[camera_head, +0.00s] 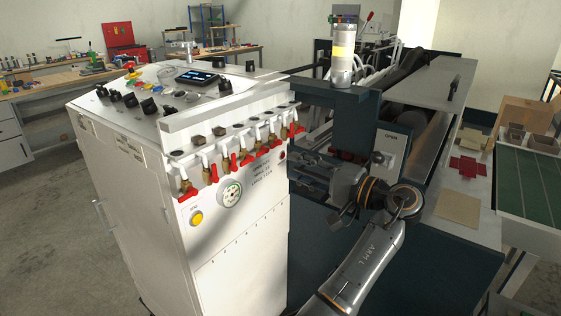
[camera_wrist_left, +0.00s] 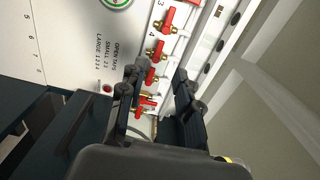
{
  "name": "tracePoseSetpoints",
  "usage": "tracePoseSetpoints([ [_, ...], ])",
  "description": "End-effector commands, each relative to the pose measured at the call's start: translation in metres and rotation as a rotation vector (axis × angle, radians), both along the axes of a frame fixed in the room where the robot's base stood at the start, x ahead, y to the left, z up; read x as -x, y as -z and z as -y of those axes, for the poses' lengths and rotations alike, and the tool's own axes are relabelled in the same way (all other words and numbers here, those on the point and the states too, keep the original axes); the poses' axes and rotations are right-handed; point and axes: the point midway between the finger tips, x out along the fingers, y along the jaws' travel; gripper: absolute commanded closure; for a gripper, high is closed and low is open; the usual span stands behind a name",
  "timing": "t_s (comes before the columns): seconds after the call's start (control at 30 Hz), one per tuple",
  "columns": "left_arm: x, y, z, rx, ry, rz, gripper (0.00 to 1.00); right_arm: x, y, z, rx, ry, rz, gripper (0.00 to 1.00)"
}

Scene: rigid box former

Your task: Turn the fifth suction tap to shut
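A row of brass taps with red handles (camera_head: 246,159) runs along the upper front of the white cabinet (camera_head: 240,250), each under a white hose. In the left wrist view, taps show near the printed 3 (camera_wrist_left: 168,18) and 4 (camera_wrist_left: 156,51). The fifth tap's number is not readable. My left gripper (camera_head: 322,176) is open beside the row's right end; its fingers (camera_wrist_left: 158,73) stand either side of the taps. Contact cannot be told. My right gripper is not in view.
A gauge (camera_head: 231,194) and yellow button (camera_head: 196,218) sit below the taps. Open floor (camera_head: 50,220) lies left of the cabinet.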

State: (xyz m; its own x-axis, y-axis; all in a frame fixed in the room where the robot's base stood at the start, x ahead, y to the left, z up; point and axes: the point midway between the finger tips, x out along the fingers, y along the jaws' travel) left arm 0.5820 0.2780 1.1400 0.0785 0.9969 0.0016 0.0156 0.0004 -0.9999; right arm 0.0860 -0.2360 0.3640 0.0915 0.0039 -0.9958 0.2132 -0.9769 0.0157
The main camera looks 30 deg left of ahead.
Motion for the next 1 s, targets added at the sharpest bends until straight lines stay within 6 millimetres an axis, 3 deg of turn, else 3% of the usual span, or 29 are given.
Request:
tracePoseSetpoints([
  [0.1,0.001,0.0,0.018,0.002,0.001,-0.001,0.67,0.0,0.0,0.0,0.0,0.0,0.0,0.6],
  [0.23,0.002,0.0,0.027,0.0,-0.001,0.001,0.67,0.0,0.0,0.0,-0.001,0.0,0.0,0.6],
  [0.77,0.002,0.001,0.029,0.0,0.0,0.0,0.67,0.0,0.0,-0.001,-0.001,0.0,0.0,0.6],
  [0.87,-0.005,0.014,0.027,0.002,0.027,-0.026,0.67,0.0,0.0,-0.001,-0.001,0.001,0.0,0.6],
  [0.97,-0.022,0.052,0.025,0.013,0.103,-0.094,0.67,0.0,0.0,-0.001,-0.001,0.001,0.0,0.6],
  [1.0,-0.031,0.075,0.024,0.024,0.148,-0.132,0.67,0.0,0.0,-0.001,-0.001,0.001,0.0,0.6],
])
